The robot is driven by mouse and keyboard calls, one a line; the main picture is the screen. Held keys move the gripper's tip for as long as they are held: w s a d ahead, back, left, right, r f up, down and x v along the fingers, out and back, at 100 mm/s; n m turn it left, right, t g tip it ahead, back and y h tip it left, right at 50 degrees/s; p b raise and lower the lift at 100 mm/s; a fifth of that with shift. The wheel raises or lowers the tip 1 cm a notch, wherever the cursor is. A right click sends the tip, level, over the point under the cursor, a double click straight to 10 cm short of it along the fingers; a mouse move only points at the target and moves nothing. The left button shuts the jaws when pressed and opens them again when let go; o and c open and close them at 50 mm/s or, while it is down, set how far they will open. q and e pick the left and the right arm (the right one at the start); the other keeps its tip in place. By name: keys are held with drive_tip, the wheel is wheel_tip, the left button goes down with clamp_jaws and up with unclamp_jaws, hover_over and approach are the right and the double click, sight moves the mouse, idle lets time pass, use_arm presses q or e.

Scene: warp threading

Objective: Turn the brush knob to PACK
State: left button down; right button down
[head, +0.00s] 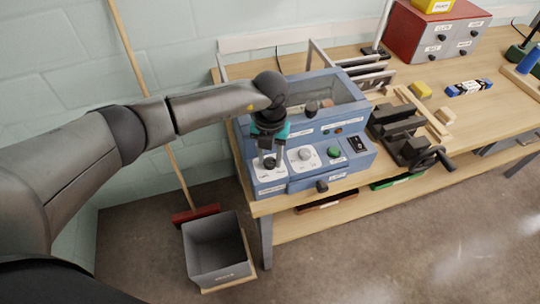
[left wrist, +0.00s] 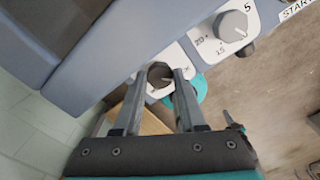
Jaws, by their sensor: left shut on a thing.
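A dark round knob (left wrist: 160,74) with a pale pointer line sits on a white plate on the blue machine's front panel (head: 271,187). In the left wrist view the fingers of my left gripper (left wrist: 158,84) stand on either side of this knob and are shut on it. In the head view my left gripper (head: 268,154) reaches down to the knob at the panel's left end and partly hides it. The lettering around the knob is mostly covered or too small to read, so I cannot tell its setting. My right gripper is not in view.
Beside the held knob are a grey dial (head: 305,154), a green button (head: 334,152) and a black switch (head: 356,143). A vise (head: 402,137) stands right of the machine on the wooden bench (head: 480,122). A grey bin (head: 217,249) and a broom (head: 195,214) are on the floor.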

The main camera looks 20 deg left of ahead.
sight(271, 161)
use_arm(q)
drive_tip(key=shift+r, duration=0.1)
drive_tip(key=c, duration=0.8)
unclamp_jaws()
drive_tip(key=shift+o, duration=0.2)
wheel_tip(271, 161, up, 15)
drive_tip(key=shift+b, duration=0.35)
drive_tip(key=shift+d, duration=0.1)
